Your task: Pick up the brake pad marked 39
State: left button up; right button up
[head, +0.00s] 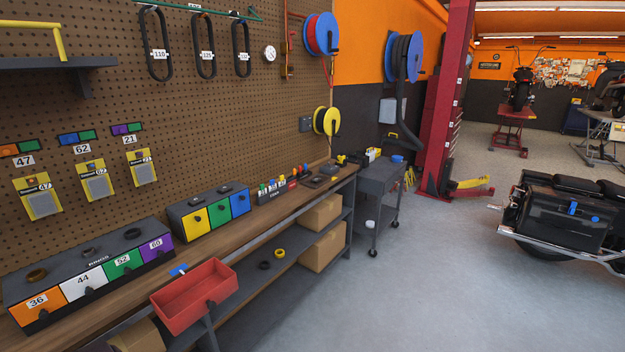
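I see no item with a readable 39. Three yellow-and-grey packets hang on the pegboard at the left, labelled 47 (43,202), 62 (97,183) and 21 (142,170). Their contents are too small to make out. Colour tags with the same numbers hang above them. Neither of my grippers is in view.
A long workbench (255,217) runs along the left wall with numbered drawers (82,287) and a coloured drawer box (209,212). A red bin (192,300) stands at its front edge. A grey cart (378,190) stands beyond. A motorcycle (565,215) is right; the middle floor is clear.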

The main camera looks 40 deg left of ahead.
aim_at(225, 189)
jog(key=i+j+u, duration=0.1)
jog(key=i+u, duration=0.4)
jog(key=i+l+u, duration=0.1)
jog(key=i+u, duration=0.35)
jog(key=i, duration=0.25)
jog(key=i+l+u, duration=0.35)
jog(key=i+u, duration=0.25)
jog(key=u, duration=1.25)
